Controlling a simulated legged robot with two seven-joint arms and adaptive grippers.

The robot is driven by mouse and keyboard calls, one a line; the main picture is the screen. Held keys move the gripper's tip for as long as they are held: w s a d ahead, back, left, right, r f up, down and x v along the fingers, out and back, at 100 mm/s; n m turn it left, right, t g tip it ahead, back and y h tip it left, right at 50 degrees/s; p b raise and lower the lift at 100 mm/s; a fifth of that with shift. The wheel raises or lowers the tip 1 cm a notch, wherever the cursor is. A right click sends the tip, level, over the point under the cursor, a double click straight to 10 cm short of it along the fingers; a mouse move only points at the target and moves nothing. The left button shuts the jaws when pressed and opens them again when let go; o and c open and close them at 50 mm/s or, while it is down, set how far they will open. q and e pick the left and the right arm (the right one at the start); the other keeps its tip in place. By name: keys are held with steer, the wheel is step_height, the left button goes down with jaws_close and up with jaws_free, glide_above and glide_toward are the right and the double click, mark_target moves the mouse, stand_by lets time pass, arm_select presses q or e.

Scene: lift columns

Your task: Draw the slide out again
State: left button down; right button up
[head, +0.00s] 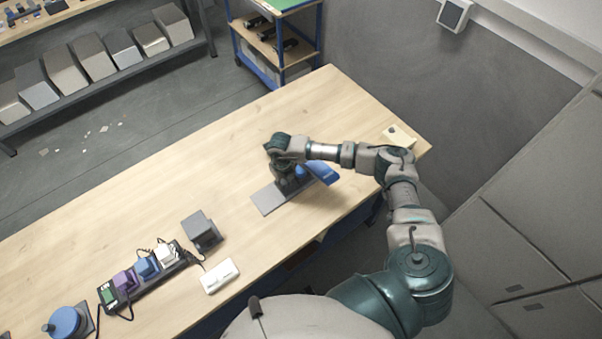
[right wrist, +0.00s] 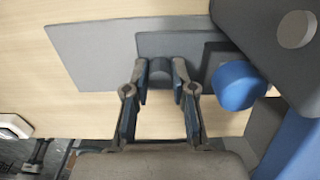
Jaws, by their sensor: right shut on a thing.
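A light grey flat plate (head: 267,201) lies on the wooden table and also shows in the right wrist view (right wrist: 90,50). A darker grey slide (right wrist: 185,40) lies over its right part, with a small grey rounded grip (right wrist: 160,72) at its near edge. My right gripper (right wrist: 160,80) is shut on this grip, one finger on each side. In the head view the right gripper (head: 288,186) reaches down over the fixture and hides much of it. A blue knob (right wrist: 238,86) is just right of the fingers. My left gripper is not in view.
A blue part (head: 324,172) stands beside the gripper. Left on the table are a grey block-like device (head: 202,231), a strip with coloured plugs (head: 142,275), a white box (head: 220,276) and a round blue thing (head: 66,323). The table's far middle is clear.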

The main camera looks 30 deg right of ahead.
mark_target(266, 200)
steer(key=shift+s+a+f, duration=0.1)
steer(key=shift+s+a, duration=0.1)
steer(key=shift+a, duration=1.15)
steer(key=shift+s+a+r, duration=0.1)
steer(key=shift+s+a, duration=0.1)
steer(key=shift+a, duration=1.15)
steer(key=shift+s+a+f, duration=0.1)
steer(key=shift+s+a, duration=0.1)
steer(key=shift+a, duration=1.15)
steer(key=o, duration=0.9)
steer(key=shift+c, duration=0.2)
steer(key=shift+r, duration=0.2)
step_height(266, 200, up, 6)
steer(key=p, duration=0.4)
steer(key=shift+f, duration=0.1)
